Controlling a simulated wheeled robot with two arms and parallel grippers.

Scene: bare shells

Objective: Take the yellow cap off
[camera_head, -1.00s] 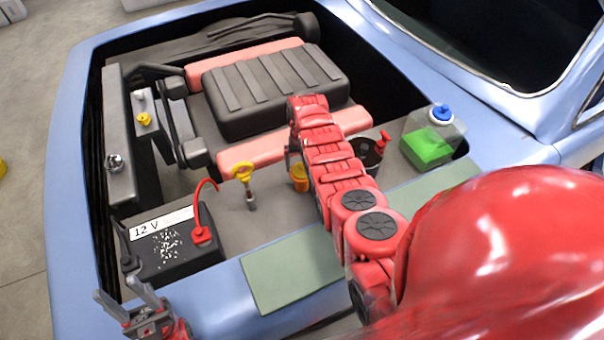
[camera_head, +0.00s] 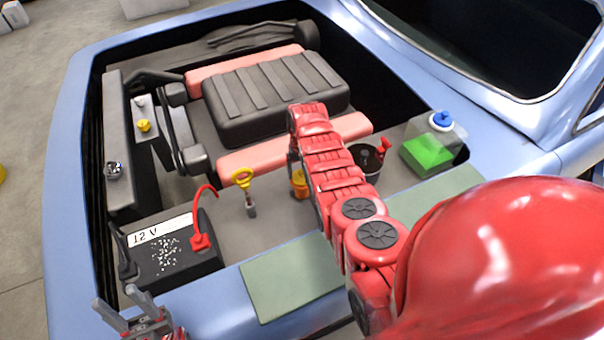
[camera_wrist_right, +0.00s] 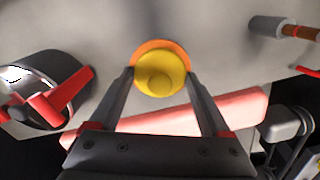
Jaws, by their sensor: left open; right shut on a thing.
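The yellow cap (camera_wrist_right: 161,74) shows from above in the right wrist view, with an orange rim around it. It also shows in the head view as a small orange-yellow piece (camera_head: 299,184) beside my right arm. My right gripper (camera_wrist_right: 160,82) is shut on it, one finger at each side. In the head view my right arm hides most of that gripper. Whether the cap is seated or lifted, I cannot tell. My left gripper (camera_head: 126,311) is open and empty at the front left, near the battery.
The 12 V battery (camera_head: 172,258) has a red cable. A yellow-handled dipstick (camera_head: 243,178) stands left of the cap. A black pot (camera_head: 367,160) with a red handle and a blue-capped bottle (camera_head: 432,148) stand right. Another yellow knob (camera_head: 144,126) is far left. A green mat (camera_head: 290,275) lies in front.

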